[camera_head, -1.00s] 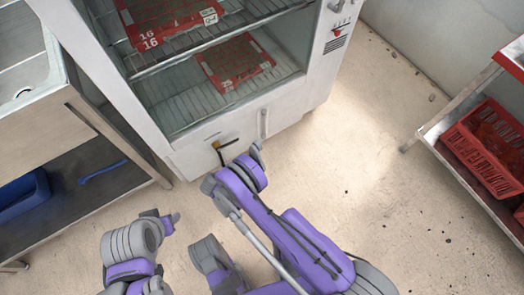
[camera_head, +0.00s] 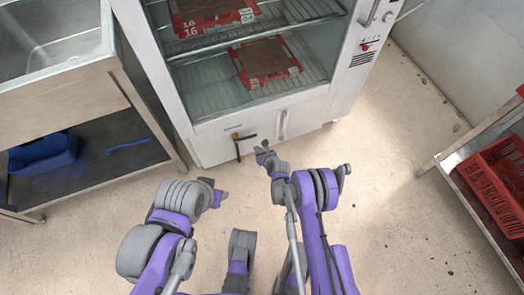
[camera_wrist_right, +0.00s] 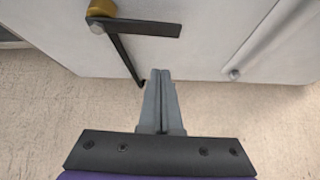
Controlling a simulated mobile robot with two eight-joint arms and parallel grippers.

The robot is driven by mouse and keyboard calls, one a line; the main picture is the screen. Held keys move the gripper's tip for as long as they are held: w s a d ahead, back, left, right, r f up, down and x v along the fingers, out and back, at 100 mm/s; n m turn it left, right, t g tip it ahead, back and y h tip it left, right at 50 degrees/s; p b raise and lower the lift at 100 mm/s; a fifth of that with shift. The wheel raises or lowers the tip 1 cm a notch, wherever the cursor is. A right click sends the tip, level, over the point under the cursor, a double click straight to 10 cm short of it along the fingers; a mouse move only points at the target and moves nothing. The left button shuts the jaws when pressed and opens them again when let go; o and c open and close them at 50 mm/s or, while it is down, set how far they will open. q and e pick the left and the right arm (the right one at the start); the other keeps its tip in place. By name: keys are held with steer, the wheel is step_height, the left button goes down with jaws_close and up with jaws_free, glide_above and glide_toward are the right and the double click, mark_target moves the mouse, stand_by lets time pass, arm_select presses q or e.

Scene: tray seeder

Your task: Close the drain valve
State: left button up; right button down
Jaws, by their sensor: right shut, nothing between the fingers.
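The drain valve (camera_head: 236,136) has a brass-coloured body low on the front of the white cabinet. Its flat black lever (camera_wrist_right: 140,27) points right, roughly level, in both views. A thin black pipe (camera_wrist_right: 124,58) slants down from the valve body. My right gripper (camera_head: 263,150) is shut and empty. It is below and to the right of the lever in the head view; in the right wrist view its fingertips (camera_wrist_right: 162,72) are just below the lever's free end, apart from it in the picture. My left gripper (camera_head: 217,191) hangs over the floor, away from the valve; its jaws are unclear.
The cabinet (camera_head: 209,150) holds red trays (camera_head: 238,70) on wire racks. A vertical handle (camera_head: 283,125) is right of the valve. A steel sink table (camera_head: 95,85) stands left, with a blue bin (camera_head: 42,155) below. A shelf with a red crate (camera_head: 490,190) is right.

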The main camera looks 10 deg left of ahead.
mark_target(246, 138)
arm_select(q)
steer(key=shift+s+b+x, duration=0.2)
steer(key=shift+b+x, duration=0.6)
steer(key=shift+x, duration=0.15)
arm_select(e)
steer(key=shift+w+a+r, duration=0.1)
steer(key=shift+w+a, duration=0.5)
steer(key=shift+w, duration=0.35)
steer(key=shift+w+a+r, duration=0.1)
steer(key=shift+w+a, duration=0.5)
steer(key=shift+w, duration=0.35)
steer(key=shift+d, duration=0.1)
